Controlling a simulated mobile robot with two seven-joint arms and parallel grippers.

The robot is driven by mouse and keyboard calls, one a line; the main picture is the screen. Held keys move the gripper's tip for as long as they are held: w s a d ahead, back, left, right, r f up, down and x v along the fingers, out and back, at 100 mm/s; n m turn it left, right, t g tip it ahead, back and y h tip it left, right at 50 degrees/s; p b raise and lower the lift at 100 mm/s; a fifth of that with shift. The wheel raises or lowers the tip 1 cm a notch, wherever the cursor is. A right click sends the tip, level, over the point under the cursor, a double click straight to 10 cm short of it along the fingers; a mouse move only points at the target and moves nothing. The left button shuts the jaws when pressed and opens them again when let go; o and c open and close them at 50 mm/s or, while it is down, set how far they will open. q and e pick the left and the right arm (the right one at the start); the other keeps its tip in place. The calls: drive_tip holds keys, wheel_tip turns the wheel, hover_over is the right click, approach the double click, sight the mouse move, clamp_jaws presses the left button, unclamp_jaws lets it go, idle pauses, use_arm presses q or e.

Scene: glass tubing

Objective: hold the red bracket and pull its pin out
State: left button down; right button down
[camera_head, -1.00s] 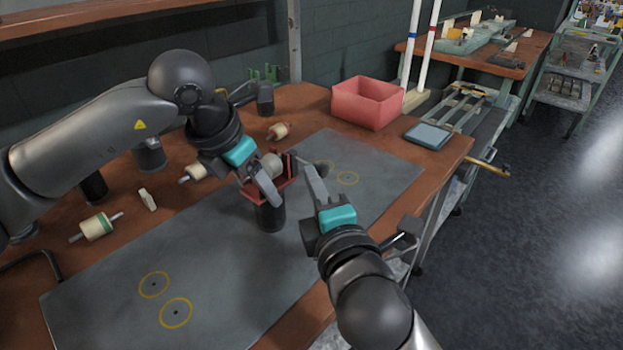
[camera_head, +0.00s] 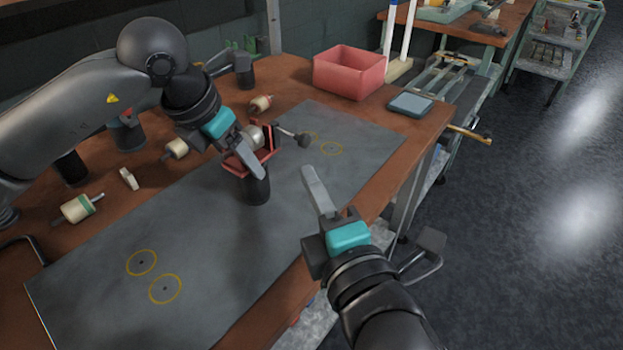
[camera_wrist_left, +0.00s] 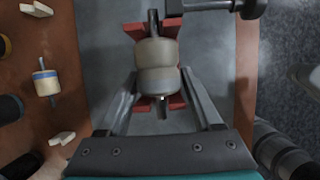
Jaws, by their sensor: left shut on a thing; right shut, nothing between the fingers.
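The red bracket (camera_head: 262,164) stands on a dark round post (camera_head: 256,190) on the grey mat, with a pale roller (camera_head: 253,137) in it. The exact contact is hidden. The pin (camera_head: 289,134) sticks out to the right of the bracket, ending in a dark knob (camera_head: 303,140); its inner end is hidden. The pin also shows in the left wrist view (camera_wrist_left: 212,5). My right gripper (camera_head: 308,172) is shut and empty, apart from the knob, below it in the picture.
A red bin (camera_head: 349,72) and a grey-blue tray (camera_head: 411,104) stand at the bench's back right. Several loose rollers, such as one at the left (camera_head: 77,209), lie beside the mat (camera_head: 215,275). The mat's front part is clear.

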use_arm(q)
unclamp_jaws()
drive_tip(key=shift+r, duration=0.1)
